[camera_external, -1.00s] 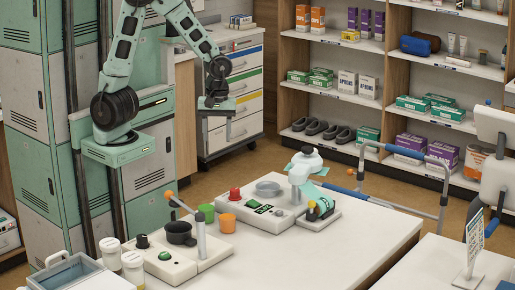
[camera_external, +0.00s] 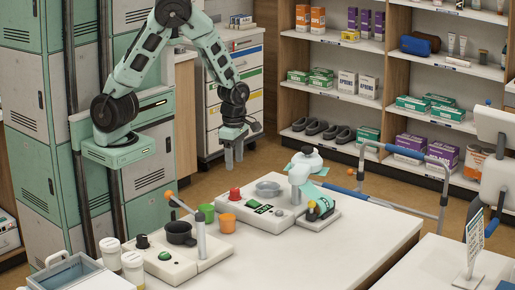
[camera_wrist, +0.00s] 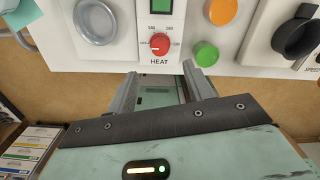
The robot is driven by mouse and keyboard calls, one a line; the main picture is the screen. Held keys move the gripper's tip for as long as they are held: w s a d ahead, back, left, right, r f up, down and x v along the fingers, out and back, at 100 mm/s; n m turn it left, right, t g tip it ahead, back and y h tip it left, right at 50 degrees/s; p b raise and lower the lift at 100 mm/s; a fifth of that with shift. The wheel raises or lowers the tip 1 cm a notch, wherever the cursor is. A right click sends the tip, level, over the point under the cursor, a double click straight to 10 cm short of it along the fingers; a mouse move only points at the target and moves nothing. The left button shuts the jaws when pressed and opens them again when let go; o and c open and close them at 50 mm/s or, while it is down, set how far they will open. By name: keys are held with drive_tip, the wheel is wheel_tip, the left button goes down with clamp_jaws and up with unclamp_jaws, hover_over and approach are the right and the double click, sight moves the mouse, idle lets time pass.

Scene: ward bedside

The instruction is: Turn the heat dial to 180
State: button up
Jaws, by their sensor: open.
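The red heat dial (camera_wrist: 159,44) sits on a white panel above the word HEAT in the wrist view. Small numbers ring it, and a white pointer mark faces left; the exact reading is too small to be sure of. In the external view the dial (camera_external: 235,194) stands on the left end of the white device (camera_external: 264,218). My gripper (camera_wrist: 160,76) is open and empty, its two fingers pointing toward the dial's side of the panel, apart from it. In the external view my gripper (camera_external: 233,156) hangs above and behind the dial, fingers downward.
A grey round dish (camera_external: 268,188) and green display (camera_external: 263,209) are on the same device. A second device with a black pot (camera_external: 180,232) and upright post is at left. The table's right side is clear.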

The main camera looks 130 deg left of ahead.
sight(235, 189)
wheel_tip(235, 189, down, 10)
drive_tip(key=shift+f+b, duration=0.1)
drive_tip(key=shift+b, duration=0.95)
drive_tip(key=c, duration=1)
